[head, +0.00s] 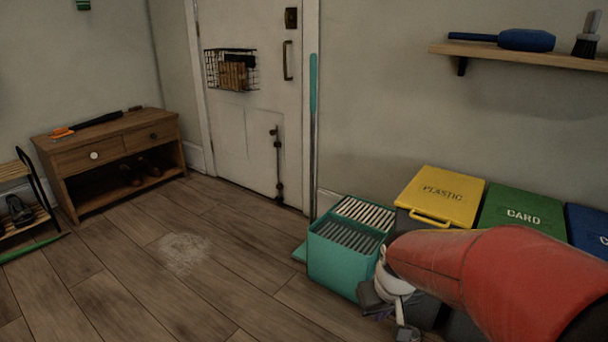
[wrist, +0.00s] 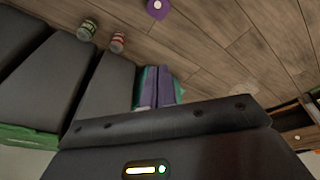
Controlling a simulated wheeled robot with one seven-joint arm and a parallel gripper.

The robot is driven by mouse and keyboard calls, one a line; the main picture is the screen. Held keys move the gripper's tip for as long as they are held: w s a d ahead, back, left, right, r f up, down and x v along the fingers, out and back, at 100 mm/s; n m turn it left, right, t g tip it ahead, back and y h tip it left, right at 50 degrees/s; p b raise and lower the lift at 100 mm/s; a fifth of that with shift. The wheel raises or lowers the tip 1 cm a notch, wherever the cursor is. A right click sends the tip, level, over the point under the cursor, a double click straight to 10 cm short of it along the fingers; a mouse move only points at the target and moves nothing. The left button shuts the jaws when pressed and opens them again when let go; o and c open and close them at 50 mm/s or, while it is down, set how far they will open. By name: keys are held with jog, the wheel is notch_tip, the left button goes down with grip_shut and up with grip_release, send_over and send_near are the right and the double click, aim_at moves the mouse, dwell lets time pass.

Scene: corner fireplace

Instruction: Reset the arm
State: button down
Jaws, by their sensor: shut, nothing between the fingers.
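My arm (head: 480,270), with a red and dark shell, reaches in from the right in the head view, in front of the recycling bins. My gripper (head: 378,298) is at its end, dark grey, low beside the teal mop bucket (head: 335,262). It is shut and holds nothing. Its fingertips are hard to make out there. In the wrist view a dark part of my gripper (wrist: 170,122) fills the lower middle, with floor and bins beyond it.
Bins with yellow (head: 440,196), green (head: 522,212) and blue (head: 588,228) lids line the right wall. Two cans (wrist: 87,30) (wrist: 117,42) and a purple object (wrist: 157,9) lie on the floor. A wooden bench (head: 115,155) stands left of the white door (head: 255,130).

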jog(key=s+r+m+t+p, duration=0.2)
jog(key=s+r, duration=1)
jog(key=s, duration=0.2)
jog(key=shift+s+r+t+p, duration=0.3)
jog(key=shift+s, duration=0.05)
